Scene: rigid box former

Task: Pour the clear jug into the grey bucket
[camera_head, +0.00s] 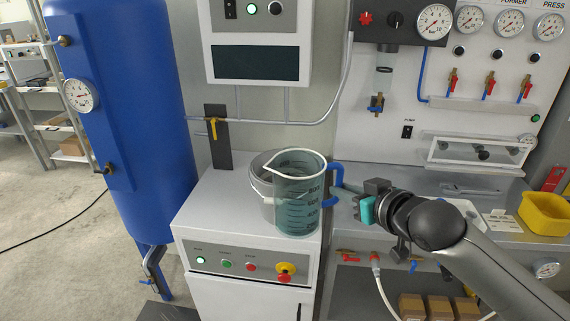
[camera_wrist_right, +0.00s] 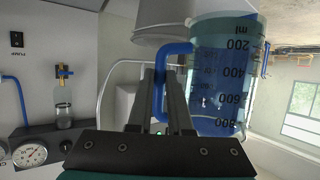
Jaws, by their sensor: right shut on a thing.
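The clear jug (camera_head: 298,205) has a blue handle (camera_head: 332,180), printed marks and bluish liquid inside. It looks upright in the head view, in front of the grey bucket (camera_head: 264,187) and hiding much of it. Whether the jug touches the cabinet top I cannot tell. My right gripper (camera_head: 342,191) comes in from the right and is shut on the jug's handle. In the right wrist view its fingers (camera_wrist_right: 166,85) lie at the blue handle, beside the jug (camera_wrist_right: 222,75), with part of the bucket (camera_wrist_right: 165,22) beyond. My left gripper is out of view.
The bucket stands on a grey cabinet (camera_head: 212,215) with buttons on its front. A blue tank (camera_head: 125,130) is at the left. A control box (camera_head: 258,45) and pipes are on the wall behind. A yellow bin (camera_head: 545,212) sits on the bench at the right.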

